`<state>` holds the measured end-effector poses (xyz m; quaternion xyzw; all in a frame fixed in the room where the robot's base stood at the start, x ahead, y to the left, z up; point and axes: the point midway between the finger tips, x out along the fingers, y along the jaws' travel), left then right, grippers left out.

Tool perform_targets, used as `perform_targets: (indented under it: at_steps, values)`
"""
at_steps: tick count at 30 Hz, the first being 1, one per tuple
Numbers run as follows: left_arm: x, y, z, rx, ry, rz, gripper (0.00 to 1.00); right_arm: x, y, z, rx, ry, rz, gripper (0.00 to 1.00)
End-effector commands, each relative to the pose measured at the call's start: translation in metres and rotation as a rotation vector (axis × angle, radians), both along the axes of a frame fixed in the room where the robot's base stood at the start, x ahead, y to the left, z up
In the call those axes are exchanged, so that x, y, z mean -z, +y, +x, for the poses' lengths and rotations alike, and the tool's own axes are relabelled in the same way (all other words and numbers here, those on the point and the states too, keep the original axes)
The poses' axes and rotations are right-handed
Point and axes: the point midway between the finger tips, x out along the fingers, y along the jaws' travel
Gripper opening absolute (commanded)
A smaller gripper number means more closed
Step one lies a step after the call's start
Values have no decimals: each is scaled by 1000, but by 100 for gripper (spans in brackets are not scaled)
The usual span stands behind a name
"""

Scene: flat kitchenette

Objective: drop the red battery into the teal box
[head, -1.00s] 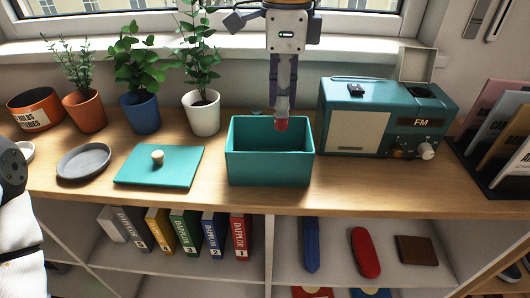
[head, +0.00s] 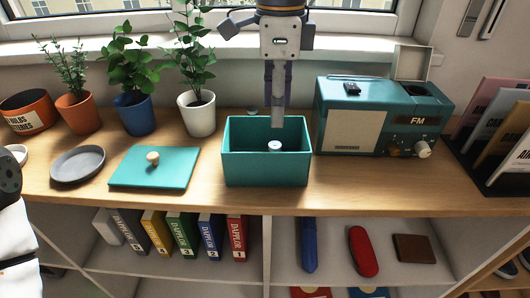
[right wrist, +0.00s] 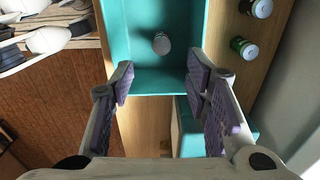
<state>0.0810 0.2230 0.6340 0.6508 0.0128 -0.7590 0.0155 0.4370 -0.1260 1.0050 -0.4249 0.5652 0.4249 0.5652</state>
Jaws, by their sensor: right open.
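The teal box (head: 266,168) stands open on the wooden counter. A small cylinder with a silvery round end (head: 274,146) is inside it, apparently the red battery; its red side is hardly visible. In the right wrist view the battery (right wrist: 161,43) stands in the teal box (right wrist: 118,35), end up, clear of the fingers. My right gripper (head: 274,122) is above the box, open and empty, pointing down. Its spread fingers (right wrist: 160,82) also show in the right wrist view. My left gripper is out of view; only part of my left arm shows at the left edge.
A teal radio (head: 360,120) stands close right of the box. The teal lid (head: 150,172) lies to its left, beside a grey plate (head: 78,164). Potted plants line the back. Two other batteries (right wrist: 262,8) (right wrist: 244,48) stand just outside the box.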

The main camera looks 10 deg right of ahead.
Motion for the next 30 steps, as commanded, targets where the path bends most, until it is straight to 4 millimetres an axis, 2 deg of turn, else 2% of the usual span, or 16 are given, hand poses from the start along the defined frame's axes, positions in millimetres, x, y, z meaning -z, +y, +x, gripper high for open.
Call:
perform_targets:
  at_steps: [6,12,17,30]
  values:
    - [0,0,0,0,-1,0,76,-60,0,0,2,-6,2,43]
    - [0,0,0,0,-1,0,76,-98,0,0,2,-3,1,43]
    - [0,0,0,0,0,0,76,-108,0,0,1,-2,2,43]
    - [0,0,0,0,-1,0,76,-108,0,0,1,-1,1,43]
